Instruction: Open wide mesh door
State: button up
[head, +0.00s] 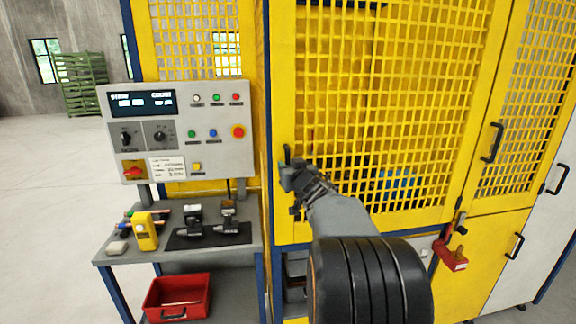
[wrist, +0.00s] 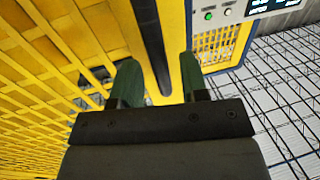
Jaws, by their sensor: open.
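The wide mesh door (head: 385,110) is a yellow frame with yellow mesh in the middle of the head view, and it looks closed. A dark upright handle (head: 287,152) shows at its left edge, its lower part hidden by my gripper (head: 291,172). My gripper is at the handle; I cannot tell whether it touches it. In the wrist view, my gripper (wrist: 158,82) is open, its two green fingers apart, with yellow frame and a dark strip beyond them. A dark piece behind the left finger may be the handle. Nothing is clearly between the fingers.
A grey control panel (head: 178,133) stands left of the door above a workbench (head: 250,250) with tools. A red bin (head: 178,297) is below. A narrower mesh door (head: 530,95) with a black handle (head: 493,143) and a red lock-like part (head: 450,252) are right. The left floor is clear.

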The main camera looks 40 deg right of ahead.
jog(key=shift+x, duration=0.8)
jog(key=shift+c, duration=0.4)
grip_shut()
